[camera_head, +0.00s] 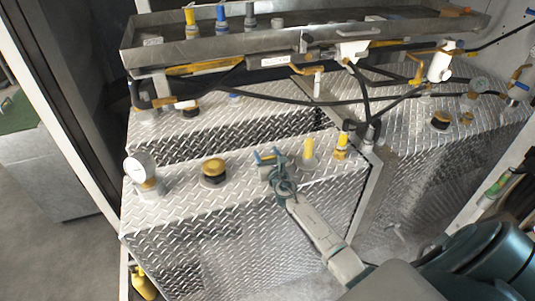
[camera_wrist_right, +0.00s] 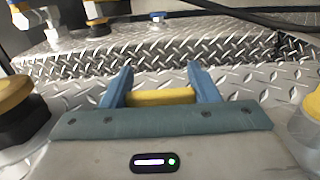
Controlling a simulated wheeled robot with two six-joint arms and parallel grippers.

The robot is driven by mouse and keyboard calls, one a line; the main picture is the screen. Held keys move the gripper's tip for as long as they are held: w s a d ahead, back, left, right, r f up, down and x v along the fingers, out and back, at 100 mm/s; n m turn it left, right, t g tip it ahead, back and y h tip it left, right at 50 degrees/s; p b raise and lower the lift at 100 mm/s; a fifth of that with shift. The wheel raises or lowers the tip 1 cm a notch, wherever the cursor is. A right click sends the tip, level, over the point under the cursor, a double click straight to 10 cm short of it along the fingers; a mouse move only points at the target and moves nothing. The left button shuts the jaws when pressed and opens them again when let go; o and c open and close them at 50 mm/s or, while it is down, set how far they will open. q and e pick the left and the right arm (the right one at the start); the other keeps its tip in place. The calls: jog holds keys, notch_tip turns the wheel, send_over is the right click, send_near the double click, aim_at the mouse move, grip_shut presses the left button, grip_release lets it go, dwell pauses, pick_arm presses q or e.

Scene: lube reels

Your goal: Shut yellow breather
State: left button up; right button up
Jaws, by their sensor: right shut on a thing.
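My right gripper (camera_head: 266,157) is over the near diamond-plate tank top, its blue fingers either side of a yellow piece. In the right wrist view, the gripper (camera_wrist_right: 162,90) is shut on this yellow piece (camera_wrist_right: 160,97), which looks like the yellow breather. Only a flat yellow strip of it shows; the gripper body hides the rest. In the head view the piece is hidden by the gripper. I cannot tell how far it is turned or seated. My left gripper is not in view.
Black hoses (camera_head: 290,97) cross behind, below a metal tray (camera_head: 300,42).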

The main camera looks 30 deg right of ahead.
jog(key=o, duration=1)
jog(key=shift+d, duration=0.15)
jog(key=v, duration=1)
jog(key=shift+s, duration=0.4)
